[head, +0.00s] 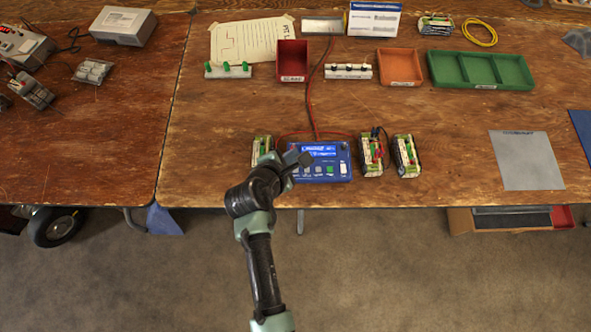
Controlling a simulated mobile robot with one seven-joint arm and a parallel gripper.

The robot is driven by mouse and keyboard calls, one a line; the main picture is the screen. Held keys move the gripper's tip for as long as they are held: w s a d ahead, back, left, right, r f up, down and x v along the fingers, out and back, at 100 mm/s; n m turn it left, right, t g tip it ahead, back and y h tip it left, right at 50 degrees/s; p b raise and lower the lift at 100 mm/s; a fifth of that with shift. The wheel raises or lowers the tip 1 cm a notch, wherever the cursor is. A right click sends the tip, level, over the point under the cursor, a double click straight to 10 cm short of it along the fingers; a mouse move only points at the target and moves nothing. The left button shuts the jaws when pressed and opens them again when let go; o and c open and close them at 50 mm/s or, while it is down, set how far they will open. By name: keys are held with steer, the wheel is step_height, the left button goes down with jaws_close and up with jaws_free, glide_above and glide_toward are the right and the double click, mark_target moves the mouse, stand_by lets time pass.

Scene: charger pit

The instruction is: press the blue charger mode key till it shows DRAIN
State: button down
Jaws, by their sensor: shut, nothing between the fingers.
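The blue charger (338,174) lies near the front edge of the wooden table. Its lit blue screen (318,150) shows at its top, but the text is too small to read. A row of small keys, one of them green (330,169), runs below the screen. My gripper (303,158) is shut and empty over the charger's left part. It hides the left end of the screen and some of the keys. I cannot tell whether it touches a key.
Battery packs stand at the charger's left (262,151) and right (371,154), with another (405,156) farther right. Red and black cables (311,104) run back from the charger. Red (292,60), orange (400,67) and green (480,86) trays stand behind. A grey mat (526,160) lies right.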

steer(key=b, duration=0.4)
glide_above(296, 170)
steer(key=s, duration=0.1)
steer(key=f, duration=0.4)
steer(key=shift+a, duration=0.4)
steer(key=shift+f+b, duration=0.5)
steer(key=shift+f, duration=0.7)
steer(key=shift+f, duration=0.4)
steer(key=shift+f, duration=0.4)
stand_by(0.7)
steer(key=shift+r, duration=0.15)
steer(key=shift+r+p, duration=0.65)
steer(key=shift+p, duration=0.15)
